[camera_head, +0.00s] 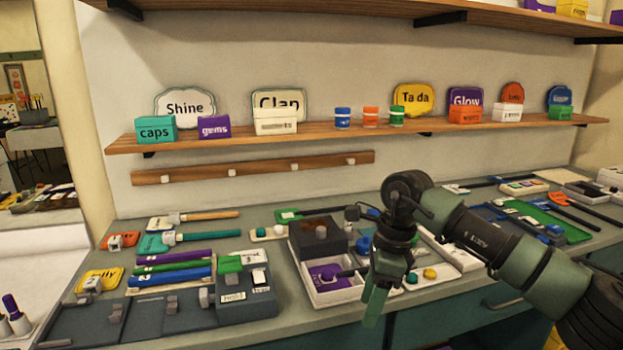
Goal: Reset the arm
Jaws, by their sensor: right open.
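My right arm comes in from the lower right. My right gripper (376,298) points down with green fingers in front of the counter's front edge. It is open, and I see nothing between its fingers. It is close to a white tray (333,295) holding a purple round piece, and it hides part of the things behind it. My left gripper is not in view.
The counter (240,328) is crowded. A dark block with labelled keys (247,303) and several coloured rods (172,276) lie at the left. A green board (550,222) lies at the right. A wall shelf (340,131) carries signs and small boxes above.

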